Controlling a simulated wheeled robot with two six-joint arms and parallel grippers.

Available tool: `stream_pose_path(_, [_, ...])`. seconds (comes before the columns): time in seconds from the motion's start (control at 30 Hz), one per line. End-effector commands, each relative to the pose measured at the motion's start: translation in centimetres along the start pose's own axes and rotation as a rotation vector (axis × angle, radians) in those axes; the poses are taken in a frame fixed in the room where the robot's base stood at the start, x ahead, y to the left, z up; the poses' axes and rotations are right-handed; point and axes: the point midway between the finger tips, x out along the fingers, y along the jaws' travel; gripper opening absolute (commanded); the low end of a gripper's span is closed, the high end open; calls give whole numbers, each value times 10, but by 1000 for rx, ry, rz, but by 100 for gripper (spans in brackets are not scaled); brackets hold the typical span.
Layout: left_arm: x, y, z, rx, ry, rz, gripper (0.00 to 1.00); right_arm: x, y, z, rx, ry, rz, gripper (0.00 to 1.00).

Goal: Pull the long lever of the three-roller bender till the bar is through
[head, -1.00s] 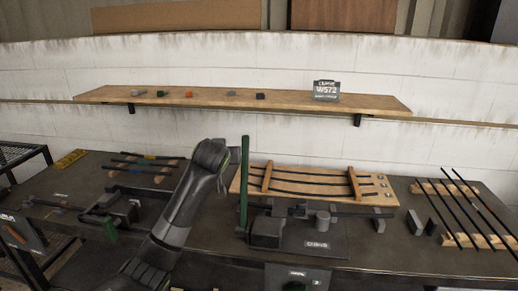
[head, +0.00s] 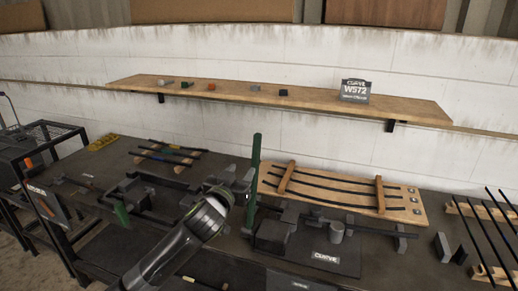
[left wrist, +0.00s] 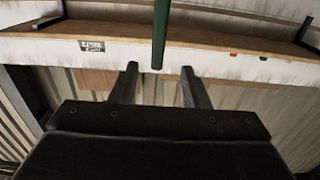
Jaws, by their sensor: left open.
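The long green lever (head: 254,172) stands upright at the left side of the three-roller bender (head: 330,262), a dark machine on a base plate marked CURVE. A grey roller (head: 337,232) stands on it, and a dark bar (head: 372,229) seems to run across its back. My left gripper (head: 243,187) is just left of the lever; its fingers are small and dark there. In the left wrist view the left gripper (left wrist: 158,76) is open and empty, and the green lever (left wrist: 160,36) shows ahead, lined up with the gap between the fingertips. My right gripper is not in view.
A second bender with a short green handle (head: 121,214) stands to the left. A wooden board (head: 330,192) with curved rods lies behind the bender. Straight rods on a wooden rack (head: 487,212) are at the right. A wall shelf (head: 230,93) holds small blocks and a sign.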

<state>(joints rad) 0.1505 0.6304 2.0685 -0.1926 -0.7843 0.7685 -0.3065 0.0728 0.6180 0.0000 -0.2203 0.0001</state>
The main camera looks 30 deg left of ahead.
Motion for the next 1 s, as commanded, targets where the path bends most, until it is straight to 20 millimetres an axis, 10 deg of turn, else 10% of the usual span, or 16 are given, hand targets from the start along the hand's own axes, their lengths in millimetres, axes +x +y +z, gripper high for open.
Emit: stream_pose_path(1.0, [137, 0, 0, -2, -2, -1, 42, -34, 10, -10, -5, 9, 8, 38])
